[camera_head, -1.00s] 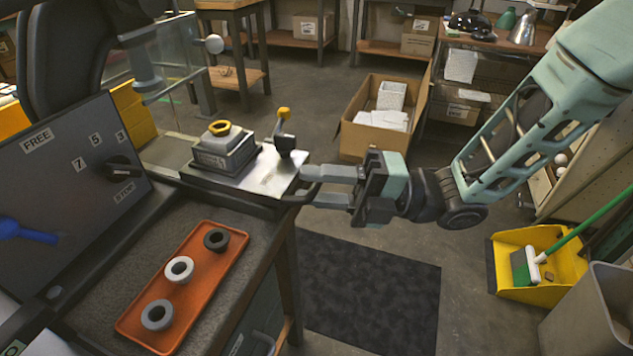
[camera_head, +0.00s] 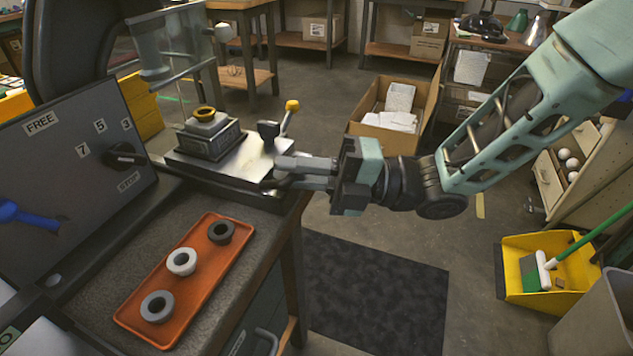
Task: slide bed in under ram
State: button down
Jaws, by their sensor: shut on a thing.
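The bed (camera_head: 240,162) is a flat metal plate at the far right end of the bench. A lever with a yellow knob (camera_head: 292,105) stands at the bed's right side, tilted right. My gripper (camera_head: 275,174) is shut on the bed's handle at its right end; the fingers hide most of the handle. The ram (camera_head: 147,48) seems to be the grey cylinder on the dark press frame, up and left of the block. The block stands to its right, not beneath it.
An orange tray (camera_head: 135,312) with three rings lies on the bench in front. A panel (camera_head: 60,165) with a dial and blue handle stands left. A clear guard (camera_head: 185,45) hangs by the press. An open carton and yellow dustpan are on the floor.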

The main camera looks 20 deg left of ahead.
jog(key=c, duration=1.5)
grip_release()
jog(key=shift+f, duration=0.1)
jog(key=shift+d, duration=0.1)
